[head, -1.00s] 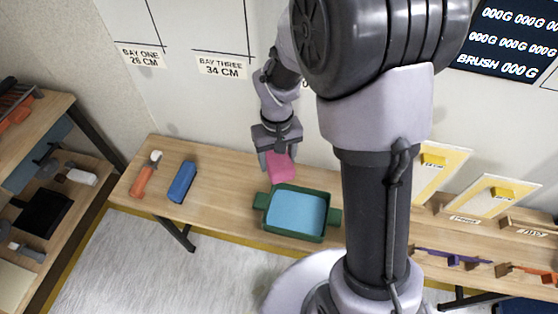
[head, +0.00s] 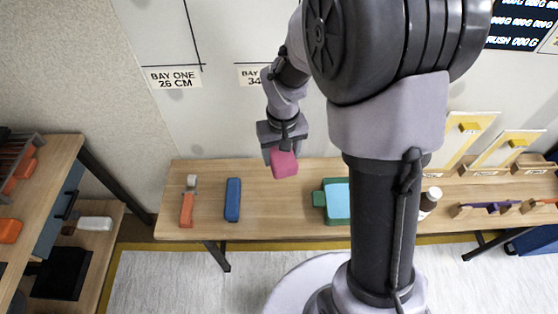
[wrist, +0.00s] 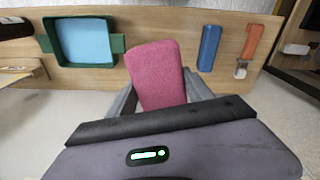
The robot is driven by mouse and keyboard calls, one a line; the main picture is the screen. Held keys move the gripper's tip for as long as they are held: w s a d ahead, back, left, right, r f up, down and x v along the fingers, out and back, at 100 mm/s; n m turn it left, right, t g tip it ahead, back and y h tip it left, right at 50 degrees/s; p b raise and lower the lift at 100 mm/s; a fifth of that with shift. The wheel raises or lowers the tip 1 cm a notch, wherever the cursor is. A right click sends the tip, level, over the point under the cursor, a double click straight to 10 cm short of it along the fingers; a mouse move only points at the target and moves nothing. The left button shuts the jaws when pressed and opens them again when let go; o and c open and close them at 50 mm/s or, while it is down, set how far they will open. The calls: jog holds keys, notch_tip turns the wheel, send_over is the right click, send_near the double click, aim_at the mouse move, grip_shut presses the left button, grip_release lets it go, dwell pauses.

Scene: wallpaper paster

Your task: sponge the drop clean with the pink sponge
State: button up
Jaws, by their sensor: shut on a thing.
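The pink sponge (head: 284,163) is held in my gripper (head: 283,150), above the wooden bench and in front of the wall. In the wrist view the sponge (wrist: 158,76) stands out between the two fingers of my gripper (wrist: 160,95), which are shut on it. The drop, meaning the marked wall strip, shows only as black lines on the pale wall (head: 225,35) above the bench. I cannot make out paste on it.
A green tray (head: 319,199) with blue liquid or lining is on the bench (head: 275,210), partly behind my arm. A blue block (head: 232,199) and an orange-handled tool (head: 187,208) lie left of it. A shelf unit (head: 60,160) stands at far left.

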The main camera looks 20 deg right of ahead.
jog(key=w+d+r+m+t+h+p, duration=0.1)
jog(key=w+d+r+t+p, duration=0.3)
jog(key=r, duration=0.7)
jog(key=w+d+r+t+p, duration=0.2)
jog(key=r+p, duration=0.5)
jog(key=r, duration=0.4)
jog(key=w+d+r+m+t+h+p, duration=0.1)
jog(key=w+d+r+t+p, duration=0.3)
jog(key=r, duration=0.8)
jog(key=s+d+r+t+h+p, duration=0.1)
jog(key=r+p, duration=0.3)
jog(key=r, duration=0.7)
jog(key=s+d+r+t+h+p, duration=0.1)
jog(key=r+p, duration=0.4)
jog(key=r, duration=0.6)
jog(key=s+d+r+m+t+h+p, duration=0.1)
jog(key=r+t+p, duration=0.3)
jog(key=r, duration=0.7)
jog(key=shift+s+d+r+t+p, duration=0.15)
jog(key=shift+d+r+t+p, duration=0.2)
jog(key=shift+d+p, duration=0.35)
jog(key=shift+f, duration=0.15)
jog(key=b+x, duration=0.3)
jog(key=x, duration=0.3)
jog(key=shift+w, duration=0.25)
